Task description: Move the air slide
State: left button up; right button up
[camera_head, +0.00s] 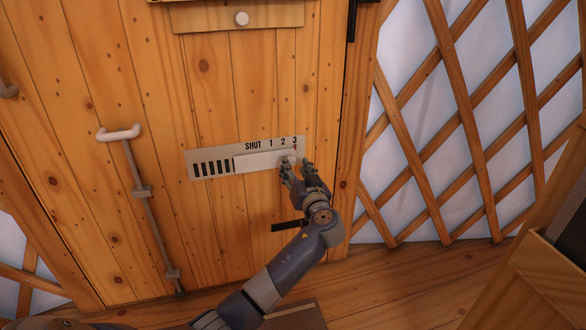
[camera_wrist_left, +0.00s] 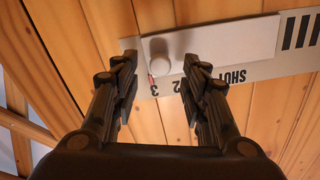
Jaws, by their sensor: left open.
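The air slide (camera_head: 258,162) is a white strip on a grey plate on the wooden door, with dark slots bare at its left end. The plate is marked SHUT, 1, 2, 3. The slide's round white knob (camera_wrist_left: 162,66) is beside the 3, where a small red mark shows. My left gripper (camera_head: 296,171) is open at the right end of the slide. In the left wrist view its fingers stand apart on either side of the knob, with gaps visible. The fingers partly hide the knob in the head view. My right gripper is not in view.
A vertical rod with a white handle (camera_head: 119,133) is on the door to the left. A dark door handle (camera_head: 287,225) sits below the plate. Above is a board with a white knob (camera_head: 242,18). A lattice wall (camera_head: 470,110) and a wooden piece (camera_head: 555,275) are at right.

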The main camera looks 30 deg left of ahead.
aim_at(291, 162)
pick_arm(q)
jog(key=shift+b+x, duration=0.35)
jog(key=shift+x, duration=1.35)
grip_shut()
jog(key=shift+s, duration=0.1)
